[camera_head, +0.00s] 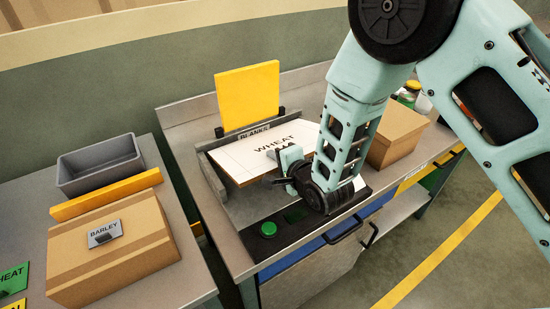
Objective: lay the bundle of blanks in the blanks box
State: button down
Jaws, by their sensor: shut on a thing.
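The bundle of blanks (240,157) is a flat stack with a white top lettered WHEAT and a brown cardboard edge. My gripper (278,169) is shut on its near side. My arm hides its right part, and the fingertips are hard to make out. The bundle is over a grey metal holder with a BLANKS label (254,131) at its back, which I take as the blanks box (213,180). The holder's left rim shows beside the bundle. I cannot tell whether the bundle rests on it or hangs just above.
A yellow panel (247,96) stands upright behind the holder. A green button (268,229) is on the bench front. A brown carton (397,135) stands at right. On the left table are a grey bin (100,166) and a carton labelled BARLEY (112,255).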

jog(key=shift+f+b, duration=1.95)
jog(key=shift+f, duration=0.3)
jog(key=c, duration=0.6)
grip_release()
jog(key=shift+r, duration=0.1)
jog(key=shift+r+p, duration=2.15)
jog(key=shift+r, duration=2.3)
